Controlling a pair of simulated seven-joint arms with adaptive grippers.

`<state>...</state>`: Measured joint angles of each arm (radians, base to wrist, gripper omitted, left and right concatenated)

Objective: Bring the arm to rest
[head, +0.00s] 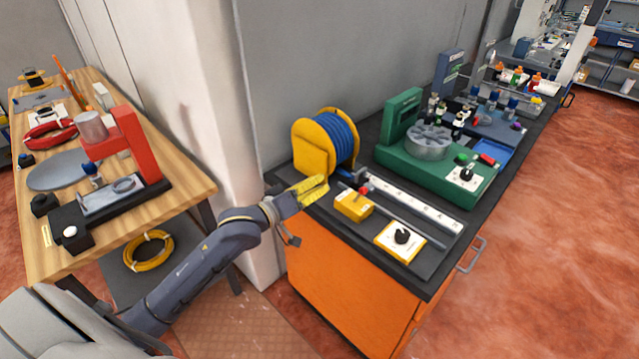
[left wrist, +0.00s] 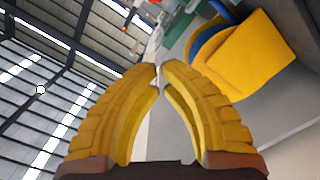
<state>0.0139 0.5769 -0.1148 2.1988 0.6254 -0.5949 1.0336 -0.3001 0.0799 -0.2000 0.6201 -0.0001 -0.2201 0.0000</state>
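My left gripper (head: 312,190), with yellow ribbed fingers, is at the near left edge of the dark bench top, in front of the yellow and blue reel (head: 326,142). In the left wrist view its fingertips (left wrist: 160,66) come together with only a sliver between them, and nothing is held. The reel's yellow side (left wrist: 250,58) shows beyond the right finger there. My left arm reaches in from the lower left. My right gripper is not in view.
The dark bench (head: 436,272) holds a yellow block (head: 354,207), a dial box (head: 400,242), a pale rail (head: 415,204) and a green machine (head: 450,172). A wooden table (head: 190,188) with a red press (head: 132,150) stands left. A wall column stands between them.

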